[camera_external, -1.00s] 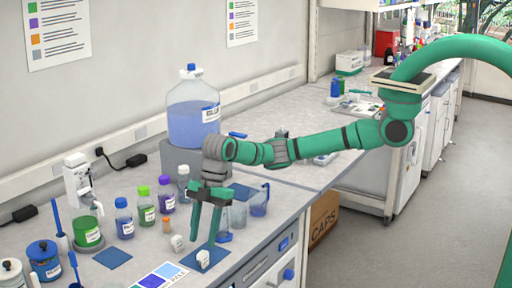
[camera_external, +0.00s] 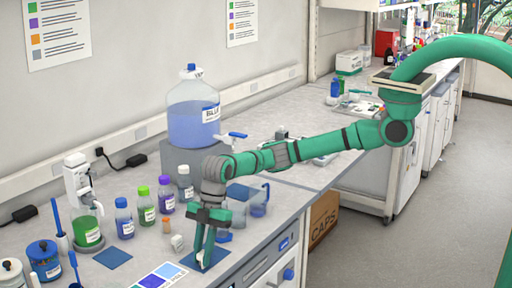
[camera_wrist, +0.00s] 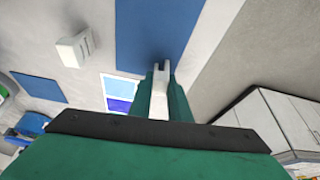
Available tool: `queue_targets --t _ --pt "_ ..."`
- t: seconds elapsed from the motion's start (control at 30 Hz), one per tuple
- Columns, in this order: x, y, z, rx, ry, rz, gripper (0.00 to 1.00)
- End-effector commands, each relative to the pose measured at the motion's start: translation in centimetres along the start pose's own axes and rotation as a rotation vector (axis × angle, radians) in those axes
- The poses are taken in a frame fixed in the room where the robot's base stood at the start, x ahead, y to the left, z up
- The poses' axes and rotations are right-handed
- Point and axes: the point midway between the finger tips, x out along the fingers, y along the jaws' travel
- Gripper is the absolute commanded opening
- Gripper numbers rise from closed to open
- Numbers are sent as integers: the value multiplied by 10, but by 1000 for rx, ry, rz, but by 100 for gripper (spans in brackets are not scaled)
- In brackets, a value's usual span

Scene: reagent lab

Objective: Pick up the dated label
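A small white label block (camera_external: 204,263) is at the blue mat (camera_external: 217,257) near the bench's front edge. My gripper (camera_external: 205,258) points down over this mat, its fingers close together around the block. In the wrist view the white block (camera_wrist: 159,98) sits between the two green fingertips (camera_wrist: 160,80), which appear shut on it, above the blue mat (camera_wrist: 135,35). A second white label block (camera_external: 177,242) stands apart on the bench to the left; it also shows in the wrist view (camera_wrist: 75,48). No date can be read on either.
Several capped bottles (camera_external: 146,207) stand behind and left of my gripper. Clear containers (camera_external: 240,205) are just behind it to the right. A colour card (camera_external: 158,275) and another blue mat (camera_external: 113,258) lie flat to the left.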

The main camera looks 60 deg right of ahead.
Motion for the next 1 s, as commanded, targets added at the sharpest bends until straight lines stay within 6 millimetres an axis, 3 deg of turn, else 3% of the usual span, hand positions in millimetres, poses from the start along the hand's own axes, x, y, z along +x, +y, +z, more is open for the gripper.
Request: queue_targets --t 0.37,0.57,0.7,1.0 --pt "-1 0 0 0 0 0 0" --pt "-12 0 -6 -1 2 0 0" --pt "-33 -1 -13 -2 3 0 0" --pt "-106 -38 5 -3 3 0 0"
